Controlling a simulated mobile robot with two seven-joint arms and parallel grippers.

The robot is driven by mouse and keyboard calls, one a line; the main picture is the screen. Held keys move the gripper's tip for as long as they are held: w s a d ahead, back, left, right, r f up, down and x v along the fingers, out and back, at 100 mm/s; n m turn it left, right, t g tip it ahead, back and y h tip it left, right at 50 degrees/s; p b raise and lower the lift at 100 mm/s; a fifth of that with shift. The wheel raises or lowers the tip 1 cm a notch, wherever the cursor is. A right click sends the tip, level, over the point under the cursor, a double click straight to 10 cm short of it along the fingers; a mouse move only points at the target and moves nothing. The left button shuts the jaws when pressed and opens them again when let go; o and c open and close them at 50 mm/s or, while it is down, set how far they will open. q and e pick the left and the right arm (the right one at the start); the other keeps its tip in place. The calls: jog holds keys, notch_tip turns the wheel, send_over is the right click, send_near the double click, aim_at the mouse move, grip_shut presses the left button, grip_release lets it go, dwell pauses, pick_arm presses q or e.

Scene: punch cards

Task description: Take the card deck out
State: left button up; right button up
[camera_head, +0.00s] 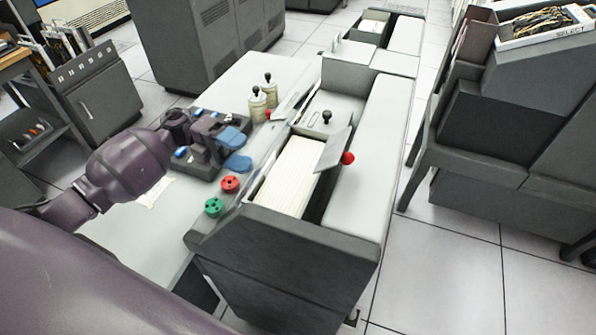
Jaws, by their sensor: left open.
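The card deck (290,176) is a long stack of cream cards lying in the open hopper of a grey card machine (358,180). A tilted grey plate with a red knob (348,158) stands at the deck's right side and covers part of it. My left gripper (238,150), with blue finger pads, is open and empty. It is over the white table part to the left of the hopper, apart from the deck. My right gripper does not show.
A red button (230,184) and a green button (214,207) sit on the machine's left edge, near my left gripper. Two small bottles (257,104) stand behind it. A grey machine (510,110) stands at the right, across a strip of open floor (440,250).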

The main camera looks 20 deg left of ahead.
aim_at(276, 169)
pick_arm(q)
jog(key=d, duration=0.3)
jog(key=shift+s+d+r, duration=0.1)
jog(key=shift+s+d, duration=0.05)
jog(key=shift+d, duration=0.15)
jog(key=d, duration=0.2)
jog(key=d+p, duration=0.1)
jog(key=d, duration=0.1)
jog(key=shift+d+f, duration=0.2)
jog(key=shift+d, duration=0.1)
jog(key=shift+s+d+f, duration=0.1)
jog(key=shift+d, duration=0.3)
grip_shut()
